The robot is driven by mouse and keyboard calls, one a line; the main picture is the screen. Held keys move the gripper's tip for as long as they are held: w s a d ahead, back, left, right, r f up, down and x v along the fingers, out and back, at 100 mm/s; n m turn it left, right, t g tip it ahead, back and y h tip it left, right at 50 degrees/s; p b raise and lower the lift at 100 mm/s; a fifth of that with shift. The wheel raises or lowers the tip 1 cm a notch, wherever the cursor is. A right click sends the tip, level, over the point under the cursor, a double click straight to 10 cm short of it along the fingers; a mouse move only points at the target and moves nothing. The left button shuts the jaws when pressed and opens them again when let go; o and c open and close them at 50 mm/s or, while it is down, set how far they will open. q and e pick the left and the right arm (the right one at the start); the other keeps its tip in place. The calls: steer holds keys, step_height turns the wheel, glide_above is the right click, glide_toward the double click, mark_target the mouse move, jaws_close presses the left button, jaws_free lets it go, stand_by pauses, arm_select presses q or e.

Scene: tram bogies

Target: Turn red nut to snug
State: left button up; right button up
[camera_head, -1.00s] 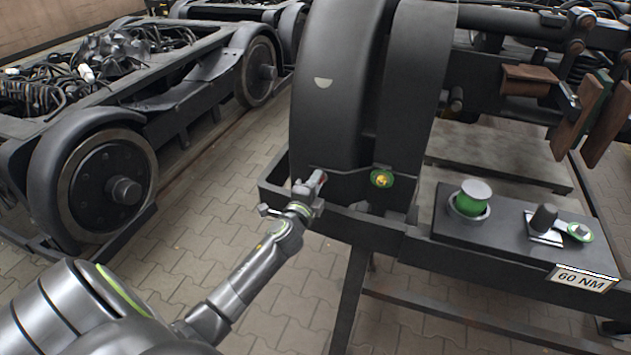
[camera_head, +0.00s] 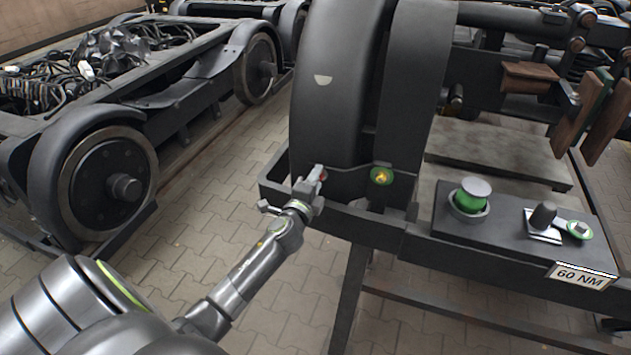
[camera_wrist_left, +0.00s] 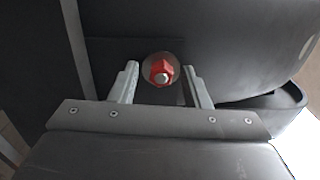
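The red nut (camera_wrist_left: 161,72) sits on a round boss on the dark bogie wall, with a pale bolt end at its centre in the left wrist view. My left gripper (camera_wrist_left: 163,84) is open, with one finger on each side of the nut and visible gaps to both. In the head view my left gripper (camera_head: 310,187) is at the lower edge of the dark wheel cover, and only a bit of the red nut (camera_head: 323,175) shows beside its fingers. Whether the fingers reach around the nut in depth is hard to tell. My right gripper is not in view.
A black shelf (camera_head: 505,215) holds a green-and-silver knob (camera_head: 470,196), a tool with a green ring (camera_head: 578,230) and a "60 NM" label (camera_head: 581,277). Another bogie (camera_head: 108,185) stands left; paved floor lies between.

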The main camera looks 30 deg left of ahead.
arm_select(q)
steer(key=shift+s, duration=0.1)
steer(key=v, duration=1.7)
steer(key=shift+d+b, duration=0.15)
steer(key=shift+b, duration=0.3)
